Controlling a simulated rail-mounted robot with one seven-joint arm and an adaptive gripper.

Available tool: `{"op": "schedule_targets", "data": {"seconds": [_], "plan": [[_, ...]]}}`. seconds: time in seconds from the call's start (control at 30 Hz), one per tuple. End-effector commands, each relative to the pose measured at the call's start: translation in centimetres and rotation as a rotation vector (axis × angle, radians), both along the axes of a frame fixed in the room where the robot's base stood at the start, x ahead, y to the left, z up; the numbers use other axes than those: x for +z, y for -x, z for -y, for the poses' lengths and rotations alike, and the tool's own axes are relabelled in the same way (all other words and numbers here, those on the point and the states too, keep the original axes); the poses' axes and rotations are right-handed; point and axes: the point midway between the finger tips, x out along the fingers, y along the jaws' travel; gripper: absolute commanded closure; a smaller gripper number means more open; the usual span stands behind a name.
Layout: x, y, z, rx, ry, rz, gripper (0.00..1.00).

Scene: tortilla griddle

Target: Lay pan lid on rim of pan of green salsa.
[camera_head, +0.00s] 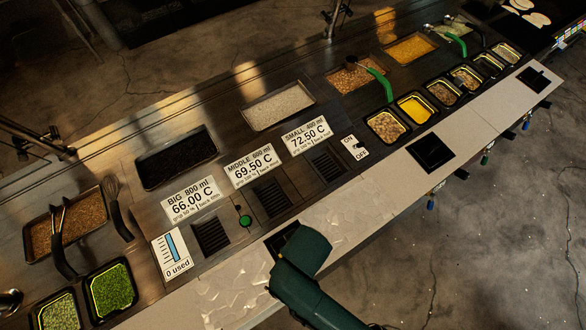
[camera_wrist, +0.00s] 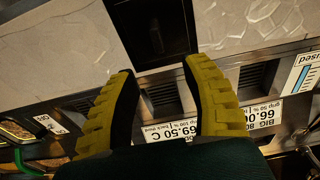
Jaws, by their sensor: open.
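My gripper (camera_wrist: 162,66) is open and empty, with two yellow ribbed fingers apart in the wrist view. It hangs above the counter's front strip, beside a black square panel. In the head view my dark green arm hides the fingers. Two pans with green contents stand at the lower left of the head view: a bright green one (camera_head: 112,289) and a paler, mottled green one (camera_head: 61,313), cut by the picture edge. I cannot tell which, if either, holds green salsa. Both look uncovered. I cannot make out a pan lid in either view.
Signs (camera_head: 250,165) and dark vents (camera_head: 211,236) lie mid-counter. A black tray (camera_head: 177,158), white-filled tray (camera_head: 279,106) and brown tray (camera_head: 64,226) with utensils line the back. Several small food pans (camera_head: 387,126) stand right. The pale front strip (camera_head: 345,200) is mostly clear.

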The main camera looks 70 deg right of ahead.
Motion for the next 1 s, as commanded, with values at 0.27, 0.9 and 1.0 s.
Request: {"op": "schedule_targets", "data": {"seconds": [0.27,0.9,1.0], "plan": [[-6.8,-0.7,0.6,0.001,-0.001,-0.004,0.52],[-14.5,-1.5,1.7,0.002,0.001,0.002,0.52],[-14.5,-1.4,1.7,0.002,0.001,0.002,0.52]]}}
